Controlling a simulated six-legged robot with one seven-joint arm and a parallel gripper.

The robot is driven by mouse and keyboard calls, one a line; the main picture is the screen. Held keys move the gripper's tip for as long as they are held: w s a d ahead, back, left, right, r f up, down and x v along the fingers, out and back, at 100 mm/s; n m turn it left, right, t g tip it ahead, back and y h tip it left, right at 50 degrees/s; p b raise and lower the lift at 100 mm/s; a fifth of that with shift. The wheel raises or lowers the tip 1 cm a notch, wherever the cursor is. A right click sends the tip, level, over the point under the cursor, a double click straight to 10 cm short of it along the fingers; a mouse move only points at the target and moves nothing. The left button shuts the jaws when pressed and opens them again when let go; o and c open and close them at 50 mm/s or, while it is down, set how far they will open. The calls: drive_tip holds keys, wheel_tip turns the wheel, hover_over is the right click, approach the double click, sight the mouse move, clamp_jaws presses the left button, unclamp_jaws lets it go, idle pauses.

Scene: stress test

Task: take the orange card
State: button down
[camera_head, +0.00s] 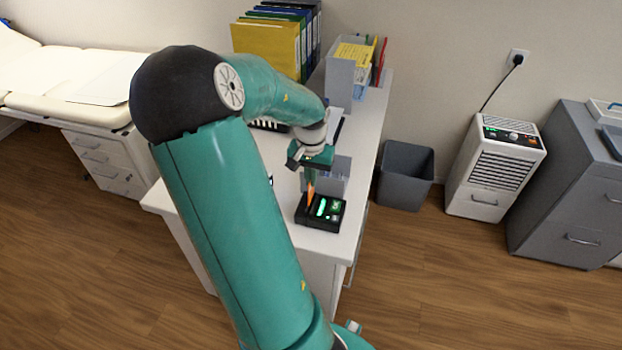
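The orange card (310,195) stands upright at a black card device (331,220) with green lit panels, near the front end of the white desk. The card's lower edge meets the device's left part; whether it sits in a slot is too small to tell. My gripper (312,178) points down directly above the card, its fingers at the card's top edge. Whether the fingers are closed on the card or only around it is not clear. My teal arm hides the left part of the desk.
A clear holder (338,168) stands close behind the device. Upright binders (265,42) and a grey file box (341,78) stand at the desk's back. A grey bin (406,178), a white appliance (491,165) and a grey cabinet (562,190) are at right. An examination couch (60,70) is at left.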

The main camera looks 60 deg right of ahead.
drive_tip(key=shift+r, duration=2.45)
drive_tip(key=shift+s, duration=0.1)
